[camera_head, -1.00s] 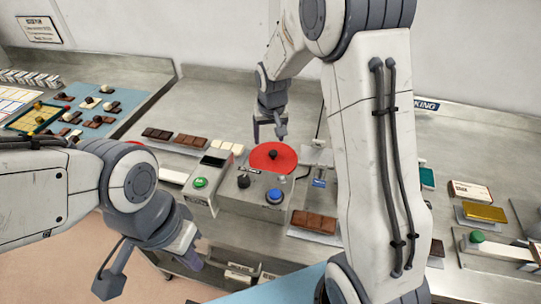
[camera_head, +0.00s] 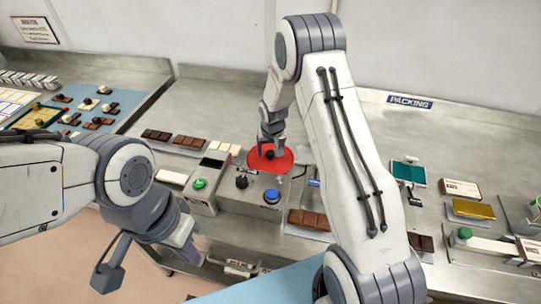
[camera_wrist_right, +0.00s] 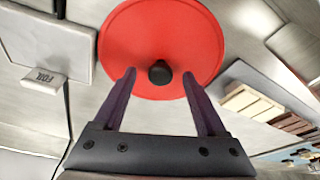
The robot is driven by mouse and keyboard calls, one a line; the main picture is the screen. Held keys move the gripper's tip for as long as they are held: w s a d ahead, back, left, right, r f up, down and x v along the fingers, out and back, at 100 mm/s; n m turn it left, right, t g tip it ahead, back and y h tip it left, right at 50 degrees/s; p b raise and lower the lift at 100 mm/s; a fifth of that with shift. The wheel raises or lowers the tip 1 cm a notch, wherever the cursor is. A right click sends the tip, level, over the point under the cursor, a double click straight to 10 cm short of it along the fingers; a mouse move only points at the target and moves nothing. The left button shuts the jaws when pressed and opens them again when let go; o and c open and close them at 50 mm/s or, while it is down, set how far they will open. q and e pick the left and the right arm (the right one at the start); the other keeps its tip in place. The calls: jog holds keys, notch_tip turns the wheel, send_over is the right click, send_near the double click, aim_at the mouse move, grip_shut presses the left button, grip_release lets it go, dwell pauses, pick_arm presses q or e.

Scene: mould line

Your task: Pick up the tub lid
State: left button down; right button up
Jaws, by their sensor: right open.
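The tub lid is a round red disc with a dark knob in its middle. In the head view the lid (camera_head: 283,163) sits on top of the machine with the green and blue buttons. In the right wrist view the lid (camera_wrist_right: 150,30) fills the top middle, and its knob (camera_wrist_right: 160,72) shows between the fingertips. My right gripper (camera_head: 270,150) is over the lid at the knob, and its fingers (camera_wrist_right: 158,80) are apart on both sides of the knob. My left gripper (camera_head: 150,262) hangs at the lower left, away from the lid; its fingers are not clear.
The machine (camera_head: 234,195) carries a green button, a dark knob and a blue button (camera_head: 271,196). More bars (camera_head: 172,137) lie behind left. The counter behind is mostly clear.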

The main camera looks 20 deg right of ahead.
grip_shut()
dwell(0.3)
